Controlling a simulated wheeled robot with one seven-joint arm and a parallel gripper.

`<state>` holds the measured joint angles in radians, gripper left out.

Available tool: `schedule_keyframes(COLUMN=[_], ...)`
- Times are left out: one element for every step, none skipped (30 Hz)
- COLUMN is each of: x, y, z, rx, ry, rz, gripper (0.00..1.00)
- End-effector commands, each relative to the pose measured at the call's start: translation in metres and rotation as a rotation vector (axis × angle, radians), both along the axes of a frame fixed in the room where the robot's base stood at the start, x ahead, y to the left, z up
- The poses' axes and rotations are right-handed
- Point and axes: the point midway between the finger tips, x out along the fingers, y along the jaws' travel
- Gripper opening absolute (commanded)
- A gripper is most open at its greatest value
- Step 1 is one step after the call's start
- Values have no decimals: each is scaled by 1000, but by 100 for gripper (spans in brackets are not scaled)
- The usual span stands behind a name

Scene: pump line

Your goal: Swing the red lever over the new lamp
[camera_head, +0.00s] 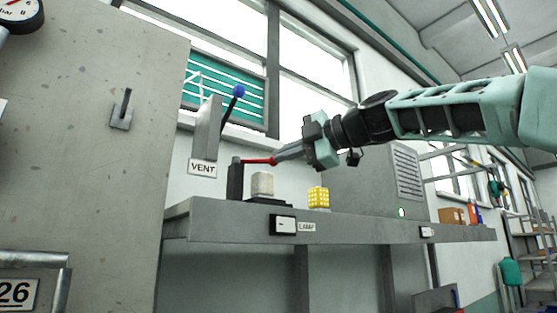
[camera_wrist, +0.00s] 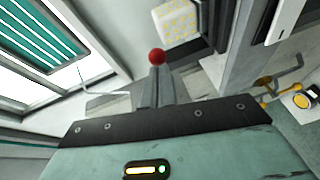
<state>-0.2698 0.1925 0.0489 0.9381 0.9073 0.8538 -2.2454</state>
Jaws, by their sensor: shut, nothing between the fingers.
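The red lever (camera_head: 257,161) reaches right from the top of a dark post (camera_head: 235,182), above a pale ribbed lamp (camera_head: 263,184) on a black base. My gripper (camera_head: 278,157) is shut and empty, its tips at the lever's outer end. In the wrist view the lever's red ball (camera_wrist: 157,57) sits just beyond the closed fingertips (camera_wrist: 156,76); I cannot tell whether they touch. The pale lamp (camera_wrist: 178,22) shows above the ball there. A yellow lamp (camera_head: 318,197) stands apart on the shelf, right of the base.
The grey shelf (camera_head: 350,229) carries these things. A lever with a blue ball (camera_head: 239,91) rises behind, above the VENT sign (camera_head: 202,168). A grey cabinet (camera_head: 355,180) stands at the right, below my arm. A concrete panel (camera_head: 80,150) fills the left.

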Motion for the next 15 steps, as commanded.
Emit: schedule_keyframes(x=[5,8,10,12,14,17,19,21,24,26,28,30,32,34,36], y=[-2,-3,-4,-4,-5,-6,-6,-7,-7,-7,-7,-7,-7,-8,-8], z=[-2,-2,-1,-1,0,1,1,2,2,3,3,3,3,3,3], rx=[2,1,0,1,2,1,1,2,2,1,3,2,3,3,2], ry=[1,3,2,2,2,3,4,2,3,3,3,3,3,3,2], rz=[20,36,59,77,95,120,140,157,184,203,221,245,263,278,301], gripper=[0,0,0,0,0,0,0,0,0,0,0,0,0,0,0])
